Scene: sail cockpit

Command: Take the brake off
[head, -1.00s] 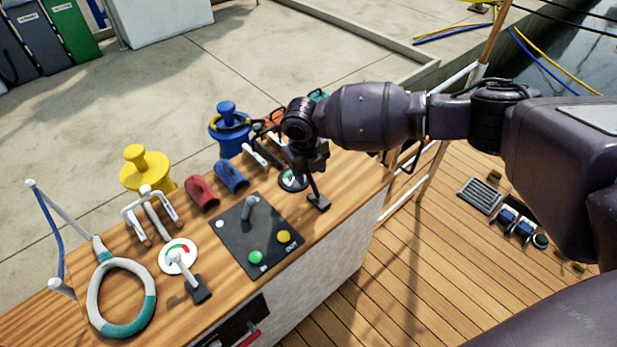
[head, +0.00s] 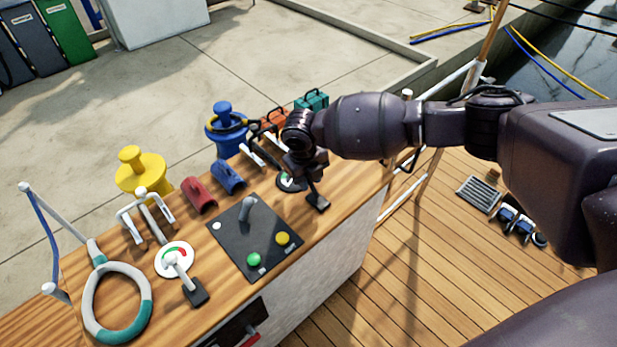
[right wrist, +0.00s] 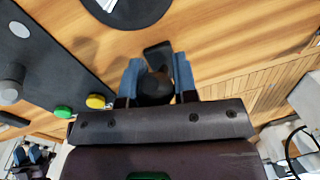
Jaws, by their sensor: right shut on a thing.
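The lever (head: 313,188) near the right end of the wooden console has a dark foot (head: 318,203) and stands beside a round dial (head: 289,183). My right gripper (head: 308,172) is over this lever. In the right wrist view the blue fingers of my right gripper (right wrist: 156,84) are closed on both sides of the lever's dark round knob (right wrist: 154,88), with the dark foot behind it. The arm and gripper hide the lever's top in the head view. My left gripper is out of view.
A black panel (head: 235,238) with a grey lever, a green button (head: 254,260) and a yellow button (head: 282,238) lies between the two levers. Red (head: 199,195) and blue (head: 228,176) covers, white clamp levers and winches line the far edge.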

